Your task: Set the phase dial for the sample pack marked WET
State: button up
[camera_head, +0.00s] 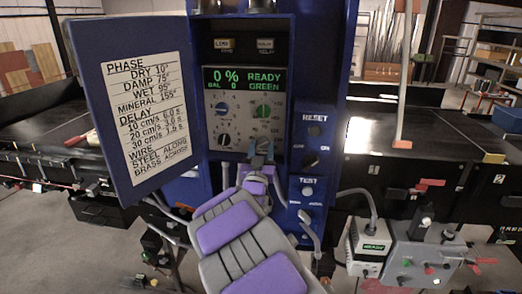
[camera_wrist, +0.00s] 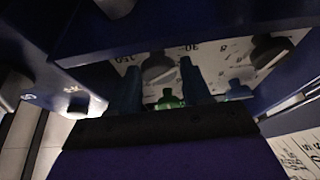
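The open blue cabinet holds a control panel (camera_head: 243,140) with several knobs. A knob with a blue pointer (camera_head: 223,110) is at its upper left, a green knob (camera_head: 264,111) at upper right and a dark knob (camera_head: 223,139) at lower left. Their labels are too small to read. The door card (camera_head: 146,117) lists WET 95° under PHASE. My gripper (camera_head: 262,148) is at the panel's lower right, below the green knob. In the wrist view its two fingers (camera_wrist: 160,92) stand apart; the green knob (camera_wrist: 168,101) shows between them and grey knobs beyond.
The screen (camera_head: 243,79) reads 0 %, BAL 0, READY, GREEN. The open door (camera_head: 130,45) stands left of the panel. RESET (camera_head: 315,131) and TEST (camera_head: 308,191) controls are on the right. Conveyors lie on both sides. No sample pack is clearly visible.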

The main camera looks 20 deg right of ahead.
jog(key=shift+d, duration=0.1)
jog(key=shift+c, duration=0.7)
jog(key=c, duration=0.4)
